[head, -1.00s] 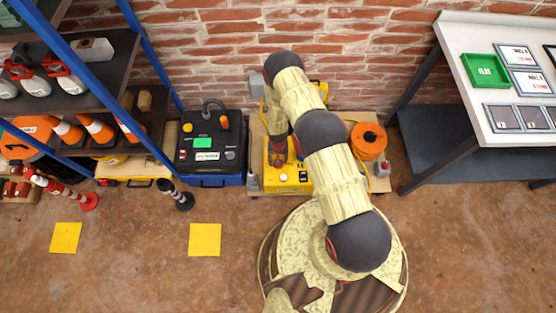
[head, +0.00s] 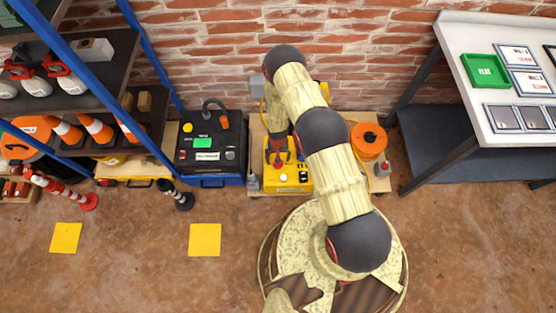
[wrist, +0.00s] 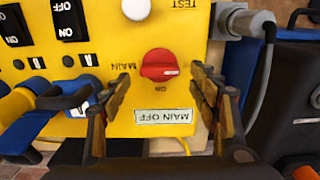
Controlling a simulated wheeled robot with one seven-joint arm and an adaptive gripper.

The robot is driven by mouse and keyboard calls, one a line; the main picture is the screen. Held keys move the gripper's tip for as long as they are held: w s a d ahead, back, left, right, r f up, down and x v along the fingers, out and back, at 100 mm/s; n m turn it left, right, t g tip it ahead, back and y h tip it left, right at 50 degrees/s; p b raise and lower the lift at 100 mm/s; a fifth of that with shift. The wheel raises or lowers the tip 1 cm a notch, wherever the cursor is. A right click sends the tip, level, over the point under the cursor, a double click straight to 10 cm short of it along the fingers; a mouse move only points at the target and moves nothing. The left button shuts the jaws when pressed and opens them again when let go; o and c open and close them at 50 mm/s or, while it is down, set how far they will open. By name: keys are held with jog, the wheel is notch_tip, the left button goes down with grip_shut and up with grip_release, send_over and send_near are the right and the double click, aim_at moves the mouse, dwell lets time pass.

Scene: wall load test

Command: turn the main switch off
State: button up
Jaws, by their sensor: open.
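The main switch is a red rotary knob (wrist: 158,62) on a yellow panel (wrist: 185,25), seen upside down in the wrist view. Its white mark points to the right in that view. The words MAIN and ON are printed beside it, and a MAIN OFF label (wrist: 164,116) lies nearer my gripper. My gripper (wrist: 160,78) is open, with one finger on each side of the knob and visible gaps to it.
Rocker switches (wrist: 68,18) and blue plugs (wrist: 72,92) are left of the knob in the wrist view. A grey connector with cable (wrist: 248,24) is at right. In the head view, a black case (head: 210,150) and an orange reel (head: 369,141) flank the unit.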

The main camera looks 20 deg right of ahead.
notch_tip(320, 180, up, 10)
dwell(0.5)
dwell(0.3)
jog(key=s+r+n+g, duration=0.1)
jog(key=s+r+g, duration=0.3)
jog(key=s, duration=0.6)
notch_tip(320, 180, up, 31)
jog(key=s+n+t, duration=0.1)
jog(key=s+n, duration=0.1)
jog(key=s+r+t, duration=0.3)
jog(key=r, duration=0.7)
jog(key=s+r+t+p, duration=0.1)
jog(key=s+r, duration=0.3)
jog(key=r, duration=0.6)
jog(key=s+r+t+p, duration=0.1)
jog(key=s+r+t, duration=0.2)
jog(key=r, duration=0.8)
jog(key=shift+s+t, duration=0.25)
jog(key=shift+t, duration=0.55)
